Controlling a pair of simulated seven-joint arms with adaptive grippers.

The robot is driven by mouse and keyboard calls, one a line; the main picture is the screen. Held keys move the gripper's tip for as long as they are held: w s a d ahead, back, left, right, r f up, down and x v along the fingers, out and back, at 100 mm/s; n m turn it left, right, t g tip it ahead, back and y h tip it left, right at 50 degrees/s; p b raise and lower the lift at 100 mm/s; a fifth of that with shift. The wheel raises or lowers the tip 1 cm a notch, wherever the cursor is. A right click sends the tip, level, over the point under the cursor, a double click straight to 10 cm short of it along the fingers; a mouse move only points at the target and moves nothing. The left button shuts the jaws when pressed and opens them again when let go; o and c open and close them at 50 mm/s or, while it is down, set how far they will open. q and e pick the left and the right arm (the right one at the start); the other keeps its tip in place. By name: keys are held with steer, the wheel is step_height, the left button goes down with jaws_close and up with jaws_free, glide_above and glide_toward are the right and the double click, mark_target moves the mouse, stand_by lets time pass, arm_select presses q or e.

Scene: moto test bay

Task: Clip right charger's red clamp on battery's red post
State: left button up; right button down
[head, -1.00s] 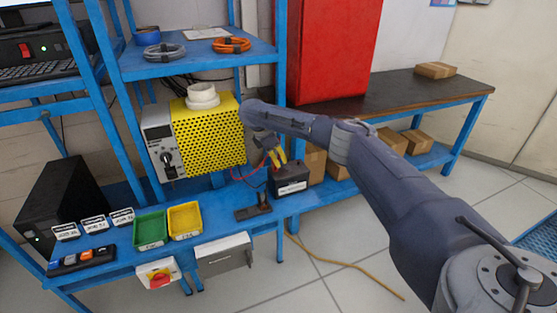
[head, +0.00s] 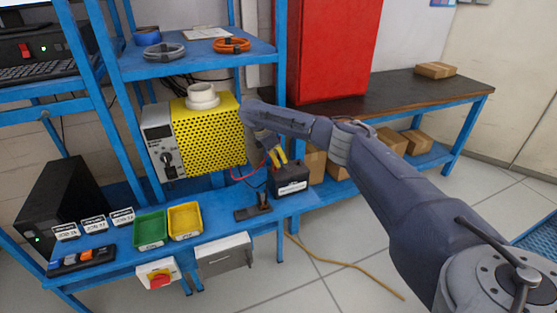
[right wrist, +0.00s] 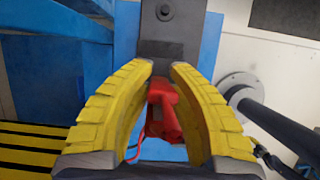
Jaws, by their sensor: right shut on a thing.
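My right gripper (head: 279,158) has yellow fingers and hangs just above the back of the black battery (head: 290,181) on the bench's right end. In the right wrist view the gripper (right wrist: 163,75) is shut on the red clamp (right wrist: 166,110), which sits between its fingers. In the head view the clamp is too small to make out, and I cannot tell whether it touches the battery. The battery's posts are not clear. A red cable (head: 243,178) runs near the yellow perforated charger (head: 210,138) toward the gripper. My left gripper is not in view.
A dark stand (head: 254,211) sits left of the battery. Green (head: 149,229) and yellow (head: 185,221) trays lie further left. A blue rack upright (head: 280,60) stands behind the battery. My right arm crosses the open floor at right.

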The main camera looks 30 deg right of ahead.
steer(key=shift+f, duration=0.65)
stand_by(0.4)
steer(key=c, duration=1.2)
jaws_free()
steer(key=shift+c, duration=0.2)
steer(key=shift+r, duration=0.1)
steer(key=v, duration=1.1)
steer(key=shift+a+r, duration=0.2)
steer(key=shift+r, duration=0.1)
steer(key=shift+w, duration=0.1)
